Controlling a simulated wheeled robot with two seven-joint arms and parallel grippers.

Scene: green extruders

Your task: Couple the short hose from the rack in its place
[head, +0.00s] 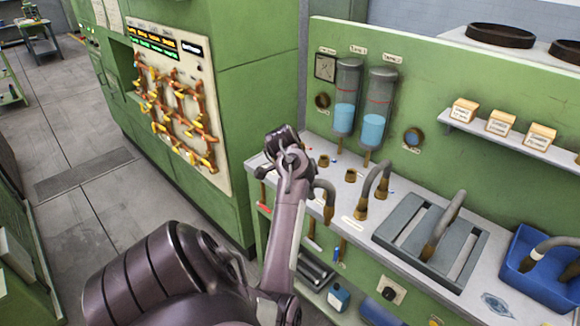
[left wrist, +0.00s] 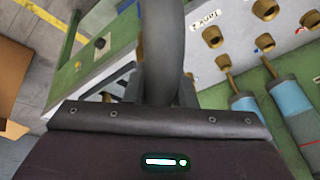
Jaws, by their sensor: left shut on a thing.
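My left gripper (head: 292,160) is at the left end of the counter in the head view. It is shut on a short grey hose (head: 325,190), which shows to the right of my wrist with a brown end pointing down. In the left wrist view the hose (left wrist: 163,50) rises from between the fingers; its ends are hidden there. Brass sockets (head: 350,175) stand on the counter, and several show in the left wrist view (left wrist: 212,38). The grey rack (head: 395,222) has another hose (head: 443,225) arched over it. My right gripper is not in view.
An arched hose (head: 374,180) stands on brass fittings between my gripper and the rack. A blue bin (head: 525,285) with a hose is at the right. Two tanks (head: 346,95) of blue liquid hang on the green wall behind. Small boxes (head: 500,123) sit on a shelf.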

